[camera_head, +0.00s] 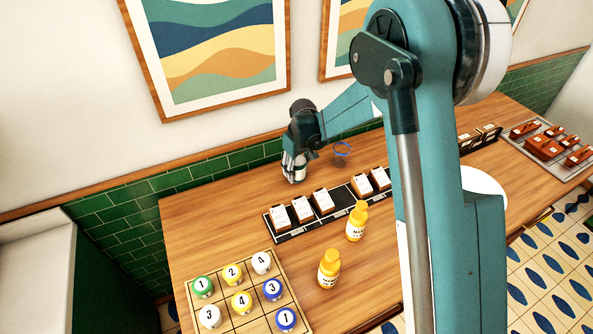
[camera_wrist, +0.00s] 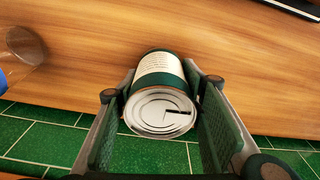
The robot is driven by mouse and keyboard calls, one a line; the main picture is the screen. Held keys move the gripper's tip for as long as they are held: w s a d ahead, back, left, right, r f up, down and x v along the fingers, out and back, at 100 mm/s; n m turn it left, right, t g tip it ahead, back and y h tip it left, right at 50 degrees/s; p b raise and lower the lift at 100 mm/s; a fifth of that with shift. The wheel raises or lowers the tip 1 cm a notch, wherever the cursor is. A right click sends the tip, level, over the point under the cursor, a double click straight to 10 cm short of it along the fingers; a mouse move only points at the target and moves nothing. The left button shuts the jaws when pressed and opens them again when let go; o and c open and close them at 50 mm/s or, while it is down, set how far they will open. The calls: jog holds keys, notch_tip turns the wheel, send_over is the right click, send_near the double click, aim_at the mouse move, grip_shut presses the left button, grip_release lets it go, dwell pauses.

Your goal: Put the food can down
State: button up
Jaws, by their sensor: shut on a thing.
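The food can (camera_wrist: 159,98) shows in the wrist view as a green can with a cream label and a silver lid facing the camera. My gripper (camera_wrist: 160,90) has one finger on each side of the can and is shut on it. In the head view my gripper (camera_head: 294,165) is over the back of the wooden table (camera_head: 225,225), near the green tiled wall. There the can is mostly hidden by my gripper. I cannot tell whether its base touches the table.
A black rack with white cards (camera_head: 303,210) lies in front. Two yellow bottles (camera_head: 357,221) and a grid of numbered balls (camera_head: 241,302) are nearer. The table left of my gripper is clear.

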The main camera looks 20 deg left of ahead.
aim_at(298, 160)
jog(key=shift+f, duration=0.15)
jog(key=o, duration=1.1)
jog(key=shift+o, duration=0.2)
jog(key=r, duration=0.8)
jog(key=s+d+r, duration=0.1)
jog(key=r, duration=0.3)
jog(key=shift+d+r, duration=0.1)
jog(key=shift+r, duration=0.05)
